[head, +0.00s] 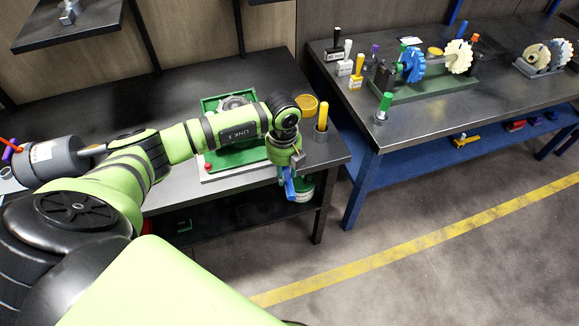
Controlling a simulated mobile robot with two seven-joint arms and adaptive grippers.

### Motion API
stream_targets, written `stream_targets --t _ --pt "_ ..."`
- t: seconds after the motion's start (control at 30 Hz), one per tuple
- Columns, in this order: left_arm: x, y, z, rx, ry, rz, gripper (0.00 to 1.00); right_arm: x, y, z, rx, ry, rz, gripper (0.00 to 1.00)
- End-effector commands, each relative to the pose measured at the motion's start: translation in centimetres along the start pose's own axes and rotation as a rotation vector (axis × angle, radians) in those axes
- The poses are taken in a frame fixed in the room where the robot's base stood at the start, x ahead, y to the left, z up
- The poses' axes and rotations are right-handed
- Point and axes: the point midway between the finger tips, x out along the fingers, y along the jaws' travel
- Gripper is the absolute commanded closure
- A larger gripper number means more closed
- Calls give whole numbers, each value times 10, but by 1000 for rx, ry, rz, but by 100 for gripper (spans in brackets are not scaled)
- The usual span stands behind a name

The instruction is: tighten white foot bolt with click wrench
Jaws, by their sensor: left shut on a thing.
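My left gripper (287,174) reaches over the front right corner of the near dark workbench and points down. It is shut on a slim blue tool (290,190), which hangs at the bench's front edge. The tool is small and partly covered by the gripper, so I cannot tell if it is the click wrench. A green machine (212,104) on a pale base plate (215,175) stands on the bench behind my left arm, which hides much of it. I cannot make out the white foot bolt. My right gripper is not in view.
A second bench (430,110) at the right carries gears on a green stand (437,84) and coloured tools. Clear floor lies in front.

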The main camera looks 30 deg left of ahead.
Motion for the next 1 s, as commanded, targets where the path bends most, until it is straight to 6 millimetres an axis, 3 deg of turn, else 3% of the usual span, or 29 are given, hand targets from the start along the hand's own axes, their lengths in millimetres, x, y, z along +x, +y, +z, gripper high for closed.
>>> stream_targets --t 0.2,0.37,0.83,1.0 --pt "-1 20 3 156 -1 0 100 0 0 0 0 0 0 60" --pt "-4 19 3 163 0 -2 100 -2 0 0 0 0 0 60" --pt "-49 19 3 160 -1 -2 100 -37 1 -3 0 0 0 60" --pt "-54 19 3 159 0 -2 100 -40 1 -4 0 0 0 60"
